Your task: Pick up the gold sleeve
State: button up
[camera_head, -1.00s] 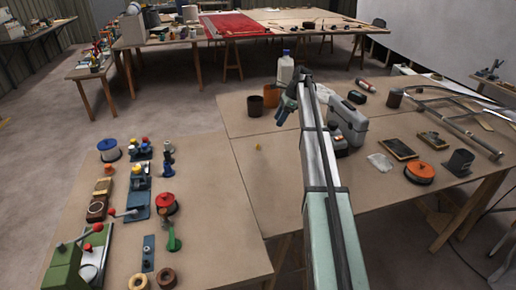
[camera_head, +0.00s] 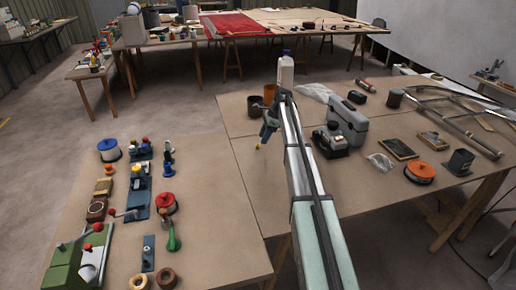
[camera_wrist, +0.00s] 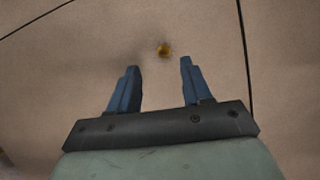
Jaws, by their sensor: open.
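The gold sleeve (camera_head: 258,147) is a tiny yellow-gold piece on the bare brown tabletop, in the head view just left of my gripper (camera_head: 265,136). In the wrist view the gold sleeve (camera_wrist: 164,49) lies on the table beyond the fingertips, roughly in line with the gap and slightly right of its middle. My gripper (camera_wrist: 159,65) has two blue fingers standing apart, with nothing between them. The gripper is apart from the sleeve; its exact height above the table is hard to tell.
A dark cup (camera_head: 254,106), an orange cup (camera_head: 269,94) and a white bottle (camera_head: 286,72) stand behind the gripper. A grey case (camera_head: 346,122) and a black device (camera_head: 330,141) stand right of my arm. Table around the sleeve is clear.

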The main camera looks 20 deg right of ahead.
aim_at(258, 145)
jog(key=shift+w+x, duration=0.15)
jog(key=shift+x, duration=1.1)
jog(key=shift+w+x, duration=0.15)
jog(key=shift+x, duration=1.1)
jog(key=shift+a, duration=0.15)
jog(key=shift+c, duration=0.4)
grip_shut()
